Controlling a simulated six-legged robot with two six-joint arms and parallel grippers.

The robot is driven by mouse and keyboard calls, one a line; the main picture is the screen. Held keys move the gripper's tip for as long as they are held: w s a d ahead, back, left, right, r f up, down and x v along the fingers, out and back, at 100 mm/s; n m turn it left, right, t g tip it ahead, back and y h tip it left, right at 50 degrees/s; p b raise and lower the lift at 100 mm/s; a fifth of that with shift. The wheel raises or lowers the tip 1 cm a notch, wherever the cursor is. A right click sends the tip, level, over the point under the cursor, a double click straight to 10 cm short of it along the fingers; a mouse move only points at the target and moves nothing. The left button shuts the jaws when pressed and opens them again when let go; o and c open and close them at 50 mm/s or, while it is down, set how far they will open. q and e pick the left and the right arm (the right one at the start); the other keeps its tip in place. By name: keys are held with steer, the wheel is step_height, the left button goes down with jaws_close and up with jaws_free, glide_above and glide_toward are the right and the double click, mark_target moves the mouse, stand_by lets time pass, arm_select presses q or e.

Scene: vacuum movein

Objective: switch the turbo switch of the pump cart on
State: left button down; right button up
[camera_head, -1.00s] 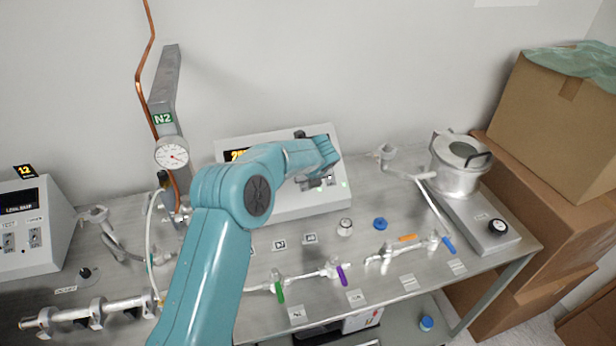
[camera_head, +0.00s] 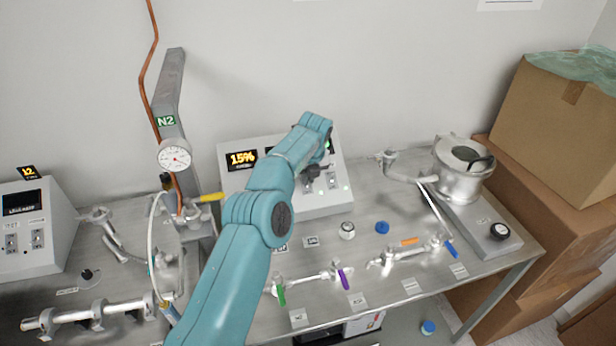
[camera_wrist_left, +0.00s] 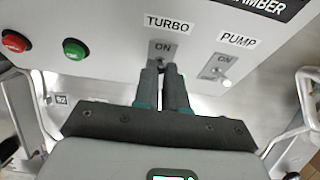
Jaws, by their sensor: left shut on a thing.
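The control box (camera_head: 236,180) stands at the back of the bench in the head view, with a lit display reading about 15%. In the left wrist view its panel carries the labels TURBO and PUMP. The turbo switch (camera_wrist_left: 159,62) is under the TURBO label and "ON" mark, mostly hidden by my fingers. My left gripper (camera_wrist_left: 166,70) is shut on the turbo switch, with both fingertips against the panel. The pump switch (camera_wrist_left: 217,73) is just right of it. In the head view my left arm covers part of the box. My right gripper is not in view.
On the panel, a red button (camera_wrist_left: 14,42) and a green button (camera_wrist_left: 74,48) sit left of the turbo switch. On the bench, valves with green (camera_head: 281,294) and purple (camera_head: 344,278) handles lie in front. A metal chamber (camera_head: 462,168) stands at right, near cardboard boxes (camera_head: 555,125).

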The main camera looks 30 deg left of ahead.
arm_select(q)
steer(key=shift+w+a+r, duration=0.1)
steer(key=shift+r, duration=0.1)
stand_by(0.3)
steer(key=c, duration=1.2)
jaws_free()
steer(key=shift+f, duration=0.1)
steer(key=v, duration=1.6)
steer(key=shift+r, duration=0.2)
